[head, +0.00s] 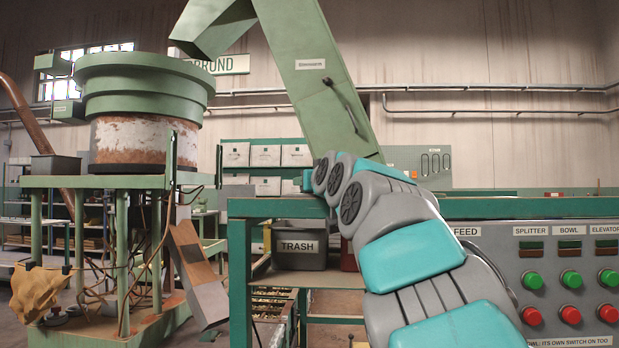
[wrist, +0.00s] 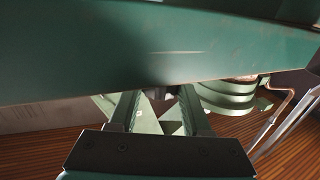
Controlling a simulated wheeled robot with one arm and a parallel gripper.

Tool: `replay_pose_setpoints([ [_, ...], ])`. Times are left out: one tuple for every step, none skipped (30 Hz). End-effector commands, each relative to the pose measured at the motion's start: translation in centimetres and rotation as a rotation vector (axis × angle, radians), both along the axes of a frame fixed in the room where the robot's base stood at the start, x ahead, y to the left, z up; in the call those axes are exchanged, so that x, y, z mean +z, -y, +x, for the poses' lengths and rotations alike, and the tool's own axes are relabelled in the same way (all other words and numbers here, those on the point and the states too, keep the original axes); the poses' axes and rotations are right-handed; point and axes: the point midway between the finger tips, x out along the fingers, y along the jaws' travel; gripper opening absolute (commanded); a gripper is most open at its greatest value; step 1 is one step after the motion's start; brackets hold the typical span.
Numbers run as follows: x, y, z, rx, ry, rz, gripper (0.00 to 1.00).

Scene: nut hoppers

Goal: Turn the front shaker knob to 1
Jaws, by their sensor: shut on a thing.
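In the wrist view my gripper (wrist: 157,94) has its two green fingers reaching up to the lower edge of a broad green beam. The fingers stand apart with something between them. Their tips and most of what they hold are hidden by the beam, so the front shaker knob and its setting cannot be read. I take the held thing to be that knob. In the head view my arm reaches to the far edge of the green bench (head: 275,207), and my gripper is hidden behind it.
A control panel (head: 500,262) with green and red buttons stands at right, close to my arm. A bin marked TRASH (head: 298,260) sits under the bench frame. A green bowl feeder (head: 140,85) stands at left, and a green elevator chute (head: 315,75) rises behind.

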Motion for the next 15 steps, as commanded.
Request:
replay_pose_setpoints([
  [0.44,-0.03,-0.13,-0.036,0.006,-0.007,0.0],
  [0.49,0.02,-0.14,-0.058,0.007,-0.006,0.0],
  [0.52,0.02,-0.15,-0.086,0.009,-0.007,0.0],
  [0.49,0.02,-0.13,-0.107,0.01,-0.009,0.0],
  [0.51,0.04,-0.14,-0.128,0.01,-0.008,0.0],
  [0.42,0.04,-0.1,-0.155,0.009,-0.008,0.0],
  [0.34,0.0,-0.07,-0.174,0.009,-0.01,0.0],
  [0.31,0.05,-0.06,-0.193,0.007,-0.008,0.0],
  [0.31,0.03,-0.04,-0.218,0.008,-0.008,0.0],
  [0.34,-0.12,-0.08,-0.233,0.01,-0.008,0.0],
  [0.39,-0.16,-0.1,-0.249,0.011,-0.007,0.0],
  [0.33,-0.1,-0.07,-0.272,0.009,-0.005,0.0],
  [0.23,-0.08,-0.04,-0.288,0.007,-0.004,0.0],
  [0.19,-0.12,-0.02,-0.303,0.006,-0.003,0.0],
  [0.23,-0.23,-0.03,-0.319,0.008,-0.004,0.0],
])
